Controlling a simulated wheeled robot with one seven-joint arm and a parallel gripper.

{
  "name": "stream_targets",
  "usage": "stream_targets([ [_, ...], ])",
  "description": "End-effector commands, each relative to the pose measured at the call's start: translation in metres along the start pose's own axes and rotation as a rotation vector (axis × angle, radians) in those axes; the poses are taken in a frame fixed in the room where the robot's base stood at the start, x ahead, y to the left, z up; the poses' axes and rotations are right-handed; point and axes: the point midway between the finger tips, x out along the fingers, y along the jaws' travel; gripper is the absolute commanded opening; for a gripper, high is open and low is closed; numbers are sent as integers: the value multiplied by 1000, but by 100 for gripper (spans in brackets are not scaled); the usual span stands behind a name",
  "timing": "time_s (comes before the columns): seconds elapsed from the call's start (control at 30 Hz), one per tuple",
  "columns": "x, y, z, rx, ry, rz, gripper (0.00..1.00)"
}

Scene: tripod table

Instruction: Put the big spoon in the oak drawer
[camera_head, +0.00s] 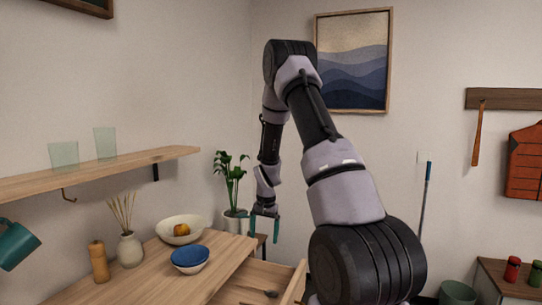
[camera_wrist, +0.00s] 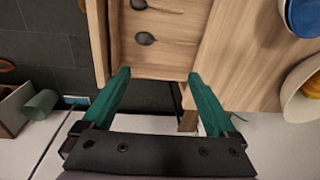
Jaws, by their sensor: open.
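The oak drawer (camera_head: 294,283) is pulled out below the wooden tabletop; it also shows at the top of the wrist view (camera_wrist: 97,40). Two dark-bowled spoons with pale handles lie apart on its floor: the nearer spoon (camera_wrist: 145,38) and the farther spoon (camera_wrist: 138,5), partly cut off by the frame edge. I cannot tell which is the big spoon. One dark spoon (camera_head: 271,293) shows in the head view. My gripper (camera_head: 264,228) is open and empty, its teal fingers (camera_wrist: 158,74) apart, near the drawer's end and clear of both spoons.
On the tabletop (camera_head: 150,275) stand a blue bowl (camera_head: 190,256), a cream bowl with fruit (camera_head: 181,229), a vase with reeds (camera_head: 130,249) and a wooden mill (camera_head: 99,261). A shelf (camera_head: 110,168) with two glasses runs above. A potted plant (camera_head: 232,187) stands behind my gripper.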

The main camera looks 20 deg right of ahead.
Motion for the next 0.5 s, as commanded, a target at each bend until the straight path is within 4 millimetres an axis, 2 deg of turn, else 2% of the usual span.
stream_targets([
  [0.03, -37, -7, 3, -15, 25, -29, 93],
  [0.2, -134, -12, 26, -69, 77, -99, 93],
  [0.37, -215, -7, 60, -124, 130, -166, 93],
  [0.5, -275, 6, 98, -174, 178, -223, 93],
])
